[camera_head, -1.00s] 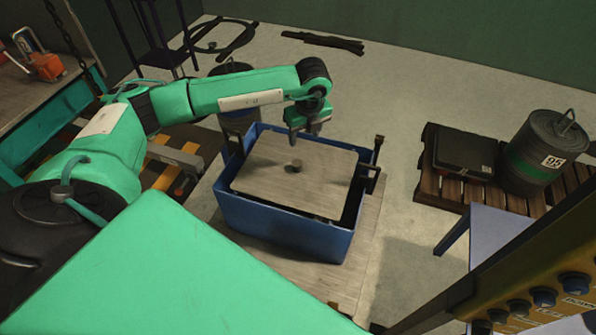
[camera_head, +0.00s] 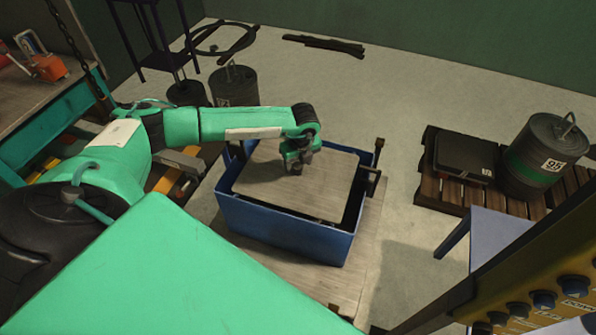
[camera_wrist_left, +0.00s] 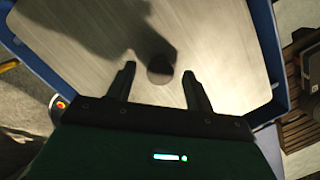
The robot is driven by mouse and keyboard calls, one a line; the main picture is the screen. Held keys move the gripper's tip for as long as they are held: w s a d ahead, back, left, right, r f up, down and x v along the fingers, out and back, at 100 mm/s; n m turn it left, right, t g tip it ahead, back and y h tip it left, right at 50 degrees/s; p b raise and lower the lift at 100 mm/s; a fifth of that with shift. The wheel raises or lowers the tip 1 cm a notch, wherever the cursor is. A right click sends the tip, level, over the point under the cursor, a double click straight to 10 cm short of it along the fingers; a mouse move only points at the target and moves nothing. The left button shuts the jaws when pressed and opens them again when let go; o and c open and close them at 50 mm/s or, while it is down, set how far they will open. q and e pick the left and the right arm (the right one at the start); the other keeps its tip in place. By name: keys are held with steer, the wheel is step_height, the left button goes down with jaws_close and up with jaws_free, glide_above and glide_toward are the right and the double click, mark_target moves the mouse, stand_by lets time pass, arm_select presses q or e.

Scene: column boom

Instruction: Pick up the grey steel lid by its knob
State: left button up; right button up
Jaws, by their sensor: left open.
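The grey steel lid (camera_head: 325,185) lies flat in the top of a blue crate (camera_head: 285,228). It also fills much of the left wrist view (camera_wrist_left: 105,55). Its round dark knob (camera_wrist_left: 160,69) shows in the left wrist view, just ahead of and between the two fingertips. In the head view the knob is hidden behind my gripper. My left gripper (camera_head: 294,168) is open and points down over the middle of the lid. Its fingers (camera_wrist_left: 161,80) stand one on each side of the knob's line; I cannot tell whether they are level with it. My right gripper is not in view.
The crate has dark upright brackets (camera_head: 373,177) on its right side. A pallet (camera_head: 435,189) at the right holds a black case (camera_head: 464,155) and a drum marked 95 (camera_head: 540,158). A yellow control panel (camera_head: 535,300) is at the lower right. Drums (camera_head: 234,86) stand behind my arm.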

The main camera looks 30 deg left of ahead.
arm_select(q)
steer(key=shift+w+a+f, duration=0.1)
steer(key=shift+a+f, duration=0.05)
steer(key=shift+f, duration=0.95)
steer(key=c, duration=1)
steer(key=shift+w+r, duration=0.1)
jaws_close()
